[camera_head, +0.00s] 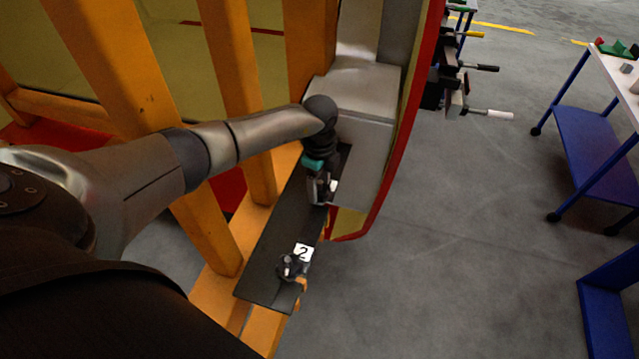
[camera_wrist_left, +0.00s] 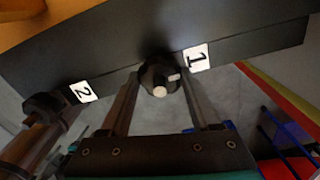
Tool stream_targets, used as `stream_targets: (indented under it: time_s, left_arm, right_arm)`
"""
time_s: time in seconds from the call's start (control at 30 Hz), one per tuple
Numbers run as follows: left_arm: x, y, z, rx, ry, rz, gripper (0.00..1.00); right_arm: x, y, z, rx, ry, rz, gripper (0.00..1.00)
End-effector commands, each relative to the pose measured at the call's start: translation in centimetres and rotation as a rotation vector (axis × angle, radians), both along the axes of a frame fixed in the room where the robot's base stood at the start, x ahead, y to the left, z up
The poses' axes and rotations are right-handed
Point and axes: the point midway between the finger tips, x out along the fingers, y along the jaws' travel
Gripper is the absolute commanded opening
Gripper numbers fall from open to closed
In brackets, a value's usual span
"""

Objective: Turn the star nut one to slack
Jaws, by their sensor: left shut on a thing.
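Star nut one (camera_wrist_left: 158,76) is a dark knob with a pale stud end, on the edge of a black plate (camera_wrist_left: 100,45) beside a white label "1" (camera_wrist_left: 196,58). My left gripper (camera_wrist_left: 160,82) is shut on it, with one finger on each side. In the head view my left gripper (camera_head: 320,192) points down at the far end of the black plate (camera_head: 262,262), and it hides star nut one there. My right gripper is in neither view.
Star nut two (camera_head: 288,267) sits by the label "2" (camera_head: 303,252) at the plate's near end. Orange beams (camera_head: 235,60) stand left, and a grey box (camera_head: 362,95) stands right behind my gripper. A blue cart (camera_head: 600,150) is far right; the floor between is clear.

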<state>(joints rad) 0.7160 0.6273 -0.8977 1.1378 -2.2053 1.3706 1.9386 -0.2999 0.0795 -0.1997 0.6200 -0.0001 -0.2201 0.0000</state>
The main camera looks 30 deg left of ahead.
Motion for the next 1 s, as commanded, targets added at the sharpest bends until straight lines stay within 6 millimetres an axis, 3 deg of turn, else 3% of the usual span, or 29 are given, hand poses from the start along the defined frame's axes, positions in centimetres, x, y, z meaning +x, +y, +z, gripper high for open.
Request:
stream_targets:
  time_s: [0.23, 0.27, 0.5, 0.83, 1.0]
  left_arm:
    - [0.1, 0.2, 0.1, 0.002, -0.003, 0.005, 0.07]
    - [0.1, 0.2, 0.1, 0.002, -0.003, 0.005, 0.65]
    - [0.1, 0.1, 0.1, 0.001, -0.002, 0.003, 0.92]
    - [0.0, 0.0, 0.3, 0.0, -0.001, 0.001, 0.94]
    - [0.2, 0.1, 2.1, 0.0, -0.005, 0.0, 0.94]
  right_arm:
    - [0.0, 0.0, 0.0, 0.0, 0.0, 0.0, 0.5]
    - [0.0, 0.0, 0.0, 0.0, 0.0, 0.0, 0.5]
    - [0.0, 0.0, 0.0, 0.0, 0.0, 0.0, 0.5]
    - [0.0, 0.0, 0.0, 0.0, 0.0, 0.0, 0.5]
    - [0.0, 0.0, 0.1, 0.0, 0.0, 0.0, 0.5]
